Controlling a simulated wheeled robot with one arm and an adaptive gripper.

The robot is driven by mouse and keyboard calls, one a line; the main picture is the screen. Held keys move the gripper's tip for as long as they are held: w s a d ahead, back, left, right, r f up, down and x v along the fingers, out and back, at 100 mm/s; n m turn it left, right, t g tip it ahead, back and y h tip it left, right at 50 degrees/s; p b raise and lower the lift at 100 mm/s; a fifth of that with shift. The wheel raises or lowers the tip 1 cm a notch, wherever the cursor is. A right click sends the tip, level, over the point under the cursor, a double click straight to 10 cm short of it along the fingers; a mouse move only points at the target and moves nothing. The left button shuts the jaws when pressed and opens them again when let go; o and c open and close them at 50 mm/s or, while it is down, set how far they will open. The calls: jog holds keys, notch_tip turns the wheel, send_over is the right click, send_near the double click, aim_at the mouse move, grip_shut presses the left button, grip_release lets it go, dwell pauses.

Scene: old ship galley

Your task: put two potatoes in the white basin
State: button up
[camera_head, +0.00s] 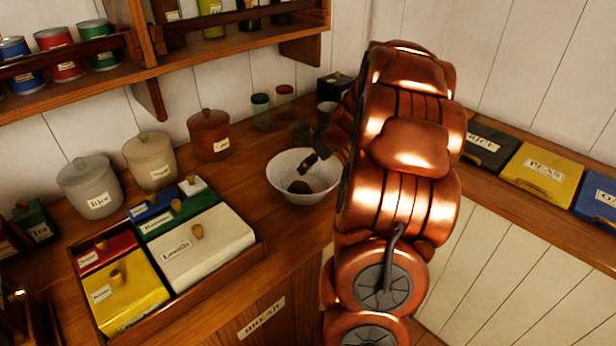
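The white basin (283,168) stands on the wooden counter, left of my copper-coloured arm. One brown, potato-like lump (299,187) lies in the bottom of the basin. My gripper (309,163) is over the basin, at its far right side. Only a dark finger part of it shows; my arm covers the rest. I cannot tell whether the gripper is open or holds anything. No other potato is visible.
A tray (262,248) of coloured lidded boxes stands left of the basin. Jars, including a brown canister (208,134), line the back. A shelf (180,65) overhangs the counter. Yellow (541,172) and black boxes sit at the right. Bare counter lies just left of the basin.

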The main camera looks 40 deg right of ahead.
jog(key=v, duration=1.2)
jog(key=shift+a, duration=0.1)
dwell(0.4)
jog(key=s+a+f+g+y, duration=0.1)
jog(key=s+a+g, duration=0.1)
jog(key=a, duration=1.1)
jog(key=s+a+f+g+y, duration=0.1)
jog(key=a+g, duration=0.1)
jog(key=a, duration=1)
jog(key=s+a+f+g+h, duration=0.1)
jog(key=s+a, duration=0.4)
jog(key=s, duration=0.5)
jog(key=s+a+f+g+h, duration=0.1)
jog(key=s+a+f+g, duration=0.2)
jog(key=s+a, duration=0.3)
jog(key=s, duration=0.4)
jog(key=shift+a+m, duration=0.25)
jog(key=shift+m, duration=0.15)
jog(key=shift+w+f, duration=0.1)
jog(key=shift+f, duration=0.05)
